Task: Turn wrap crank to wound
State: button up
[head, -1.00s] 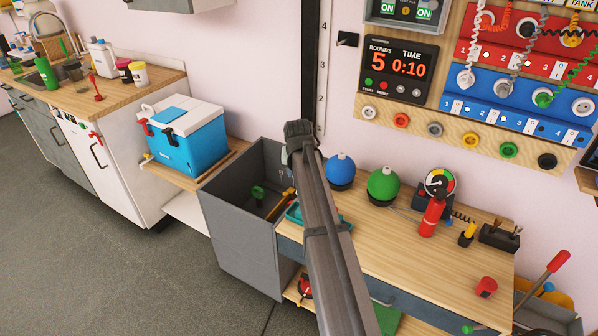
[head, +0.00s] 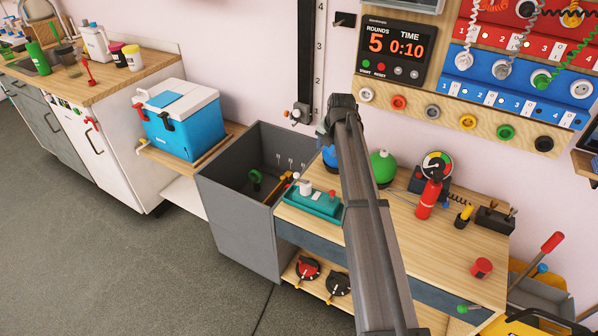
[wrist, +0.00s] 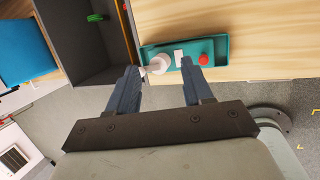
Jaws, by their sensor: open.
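A teal tray-like device (head: 314,199), which I take to be the wrap winder, sits at the left end of the wooden bench. It bears a white round spool and a small red knob. It also shows in the wrist view (wrist: 222,68), with the white spool (wrist: 161,62) on its left and the red knob (wrist: 203,59) on its right. My gripper (wrist: 161,68) is open, its two fingers spread and pointing toward the device's near side. The left finger overlaps the spool's edge in the picture; I cannot tell whether it touches. In the head view my gripper cannot be made out.
A grey open bin (head: 235,215) adjoins the bench on the left, with a green-handled item (head: 255,178) inside. Blue and green (head: 383,167) round-topped items, a gauge (head: 436,165) and a red bottle (head: 428,197) stand farther along. The bench's front middle is clear.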

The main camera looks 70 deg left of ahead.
aim_at(297, 174)
jog(key=s+a+f+n+g, duration=0.1)
jog(key=s+f+n, duration=0.2)
jog(key=n, duration=0.3)
jog(key=s+a+f+n+g, duration=0.1)
jog(key=s+f+n, duration=0.1)
jog(key=f+n, duration=0.3)
jog(key=s+a+f+n+g+h, duration=0.1)
jog(key=s+a+f+n, duration=0.1)
jog(key=n, duration=0.6)
jog(key=shift+s+a+f+g, duration=0.1)
jog(key=shift+s+f+g, duration=0.05)
jog(key=shift+s+f, duration=0.4)
jog(key=shift+s+f+g, duration=0.15)
jog(key=shift+s+f, duration=0.15)
jog(key=shift+f, duration=0.3)
dwell(0.9)
